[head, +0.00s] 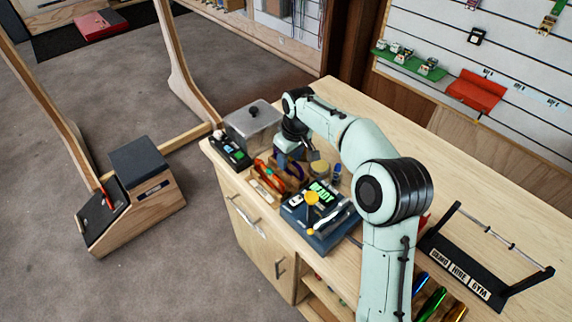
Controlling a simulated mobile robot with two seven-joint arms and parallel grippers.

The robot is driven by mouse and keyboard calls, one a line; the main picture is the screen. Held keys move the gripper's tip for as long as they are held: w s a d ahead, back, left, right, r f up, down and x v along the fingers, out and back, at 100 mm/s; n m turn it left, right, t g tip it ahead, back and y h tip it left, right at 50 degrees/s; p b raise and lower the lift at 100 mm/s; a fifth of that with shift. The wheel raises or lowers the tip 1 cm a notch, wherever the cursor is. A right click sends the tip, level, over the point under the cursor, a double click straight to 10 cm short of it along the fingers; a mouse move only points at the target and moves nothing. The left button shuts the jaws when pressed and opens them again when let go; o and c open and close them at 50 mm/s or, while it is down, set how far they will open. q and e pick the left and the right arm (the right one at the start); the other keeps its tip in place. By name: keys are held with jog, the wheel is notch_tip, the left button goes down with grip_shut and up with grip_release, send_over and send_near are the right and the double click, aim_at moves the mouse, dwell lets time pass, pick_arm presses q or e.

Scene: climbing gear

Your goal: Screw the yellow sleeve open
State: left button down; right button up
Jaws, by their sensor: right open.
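My right arm comes in from the bottom, and its right gripper (304,156) points down over the back of the bench. The gripper is open, and I see nothing held in it. It is above a cluttered wooden tray, clear of the dark blue device (321,240) whose screen reads READY. Yellow round parts (312,198) show on the device, with a grey metal piece beside them. I cannot tell whether one of these is the yellow sleeve. A gold-coloured piece (457,312) lies at the bottom edge, partly cut off. My left gripper is out of view.
A grey metal box (252,122) and a dark case (230,151) stand at the bench's far left end. Red pliers (268,172) lie nearby. A black rack (465,270) labelled DEMO, HIRE, GYM stands at right, near blue and green pieces. The bench's back right is clear.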

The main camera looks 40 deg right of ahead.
jog(key=shift+s+f, duration=0.1)
jog(key=shift+f, duration=0.6)
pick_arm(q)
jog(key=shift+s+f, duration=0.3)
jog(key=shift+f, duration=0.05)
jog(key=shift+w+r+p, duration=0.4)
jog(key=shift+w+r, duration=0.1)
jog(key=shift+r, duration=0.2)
pick_arm(e)
jog(key=shift+d, duration=1.1)
jog(key=shift+r, duration=0.1)
jog(key=shift+r+p, duration=0.75)
jog(key=shift+r, duration=0.6)
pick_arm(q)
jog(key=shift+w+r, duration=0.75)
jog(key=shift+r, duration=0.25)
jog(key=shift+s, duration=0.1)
